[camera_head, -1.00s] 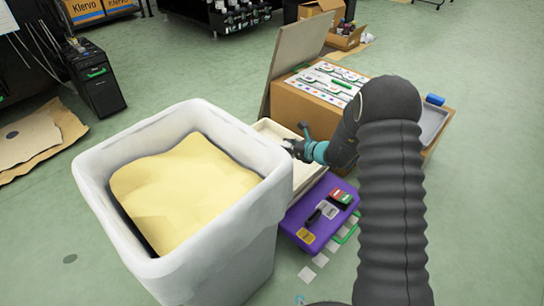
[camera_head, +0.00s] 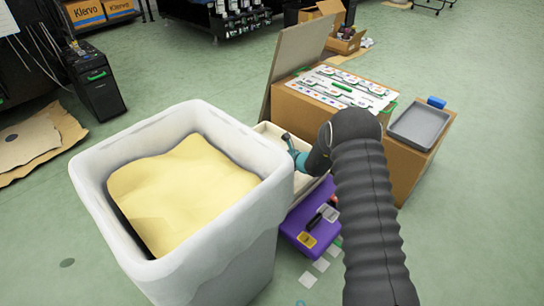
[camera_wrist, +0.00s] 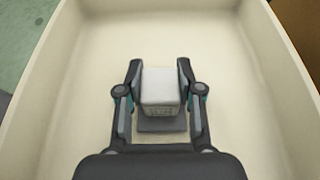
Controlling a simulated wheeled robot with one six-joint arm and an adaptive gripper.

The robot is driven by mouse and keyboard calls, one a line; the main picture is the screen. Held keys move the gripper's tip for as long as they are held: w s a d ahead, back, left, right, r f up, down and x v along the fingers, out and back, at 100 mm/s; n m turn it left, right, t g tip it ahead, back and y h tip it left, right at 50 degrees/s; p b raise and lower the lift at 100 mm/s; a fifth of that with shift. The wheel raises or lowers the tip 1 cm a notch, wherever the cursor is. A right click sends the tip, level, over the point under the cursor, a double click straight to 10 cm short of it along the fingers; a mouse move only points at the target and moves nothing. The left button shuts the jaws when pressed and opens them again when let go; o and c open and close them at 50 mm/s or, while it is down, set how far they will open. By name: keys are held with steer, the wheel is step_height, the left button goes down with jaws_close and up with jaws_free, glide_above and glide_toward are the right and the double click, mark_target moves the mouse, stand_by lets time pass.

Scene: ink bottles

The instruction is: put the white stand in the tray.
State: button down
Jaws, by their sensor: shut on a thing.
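My gripper (camera_wrist: 160,85) is shut on the white stand (camera_wrist: 160,88), a small pale block between its two fingers in the wrist view. A darker grey patch lies just below the stand; I cannot tell if it is part of it or a shadow. Both are inside or over a cream open box (camera_wrist: 235,60), whose walls rise on both sides. In the head view my gripper (camera_head: 288,140) is at this cream box (camera_head: 268,129), and the stand is not visible there. A grey tray (camera_head: 420,124) lies empty on a cardboard box at the right.
A large white bin (camera_head: 240,215) with yellow content stands close on the left. A purple case (camera_head: 295,228) lies in front of the cream box. A cardboard box (camera_head: 310,105) with a printed board on top and a raised flap stands behind. A blue item (camera_head: 436,101) sits behind the tray.

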steer(key=c, duration=0.7)
jaws_free()
steer(key=shift+c, duration=0.2)
